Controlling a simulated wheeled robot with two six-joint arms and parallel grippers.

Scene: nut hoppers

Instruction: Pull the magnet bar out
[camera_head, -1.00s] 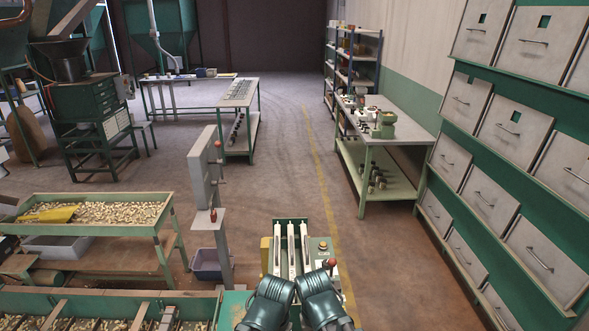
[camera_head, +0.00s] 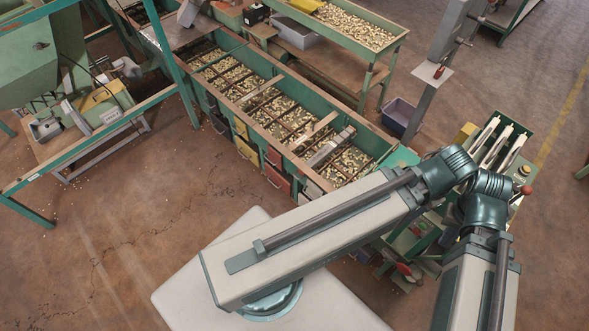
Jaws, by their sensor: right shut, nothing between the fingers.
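A green machine box (camera_head: 496,142) at the right has several slots with pale bars (camera_head: 484,134) in them. I cannot tell whether one of them is the magnet bar. My left arm (camera_head: 330,230) reaches from the lower middle towards this machine, with its teal elbow close by. My right arm (camera_head: 478,280) comes up from the lower right, its elbow next to the other one. The elbows partly cover the machine's near side. My right gripper is shut and empty; its fingers are mostly hidden below the arms. My left gripper is out of sight.
A long green trough (camera_head: 280,75) with several nut-filled compartments runs across the middle. A nut table (camera_head: 392,46) and a purple bin (camera_head: 399,112) stand behind. A post with a red knob (camera_head: 438,72) stands near the machine. Floor at the lower left is clear.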

